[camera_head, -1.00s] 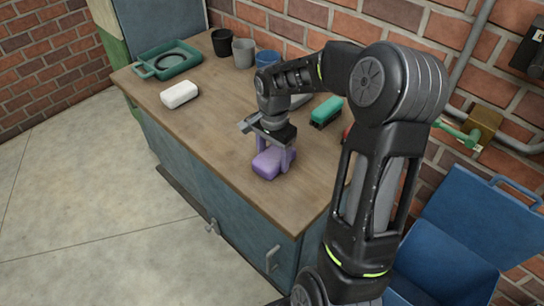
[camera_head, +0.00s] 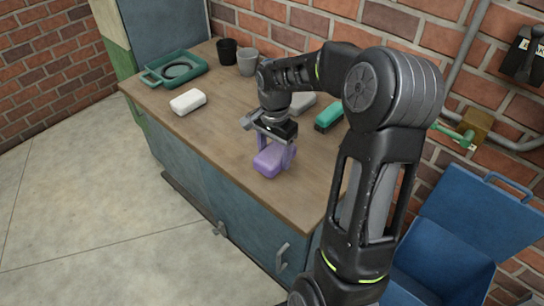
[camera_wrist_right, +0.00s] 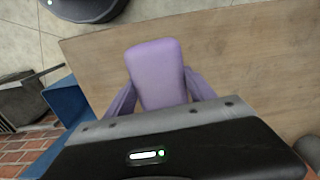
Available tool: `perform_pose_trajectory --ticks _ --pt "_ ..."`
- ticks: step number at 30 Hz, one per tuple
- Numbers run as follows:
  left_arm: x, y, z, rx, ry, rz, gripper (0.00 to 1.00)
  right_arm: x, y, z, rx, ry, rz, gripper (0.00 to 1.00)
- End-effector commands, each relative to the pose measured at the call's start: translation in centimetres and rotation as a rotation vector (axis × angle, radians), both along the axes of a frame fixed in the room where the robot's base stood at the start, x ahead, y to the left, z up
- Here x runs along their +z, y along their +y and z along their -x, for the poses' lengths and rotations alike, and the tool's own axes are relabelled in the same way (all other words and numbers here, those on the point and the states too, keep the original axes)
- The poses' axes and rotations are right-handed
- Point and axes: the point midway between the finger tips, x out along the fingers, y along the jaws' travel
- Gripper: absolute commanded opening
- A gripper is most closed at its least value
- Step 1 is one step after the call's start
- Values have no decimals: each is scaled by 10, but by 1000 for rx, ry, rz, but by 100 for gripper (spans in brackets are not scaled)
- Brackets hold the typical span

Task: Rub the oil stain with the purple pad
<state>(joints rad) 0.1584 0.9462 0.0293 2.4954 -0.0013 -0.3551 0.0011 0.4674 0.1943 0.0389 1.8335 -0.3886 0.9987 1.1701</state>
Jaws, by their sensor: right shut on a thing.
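The purple pad (camera_head: 268,162) is a rounded block over the front part of the wooden worktop (camera_head: 228,130). My right gripper (camera_head: 274,152) points down and is shut on the pad, with a purple-tinted finger on each side. The pad also shows in the right wrist view (camera_wrist_right: 157,72), between the two fingers. I cannot tell whether its underside touches the worktop. I cannot make out an oil stain on the bare wood; the arm and gripper hide part of the worktop. My left gripper is not in view.
A white block (camera_head: 188,101), a green tray (camera_head: 195,70) with a dark ring inside, a black cup (camera_head: 227,52) and a grey cup (camera_head: 247,62) stand on the left. A teal block (camera_head: 329,113) lies behind my arm. A blue open bin (camera_head: 445,245) stands right.

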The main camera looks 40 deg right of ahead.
Motion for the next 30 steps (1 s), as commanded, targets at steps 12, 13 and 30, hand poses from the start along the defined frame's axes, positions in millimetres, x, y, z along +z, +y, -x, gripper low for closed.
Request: perform_pose_trajectory --ticks 12,13,30 --pt "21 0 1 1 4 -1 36 29 -8 1 3 1 0 25" --pt "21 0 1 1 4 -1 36 29 -8 1 4 1 0 25" --pt "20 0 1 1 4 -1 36 30 13 -11 57 -6 -6 25"
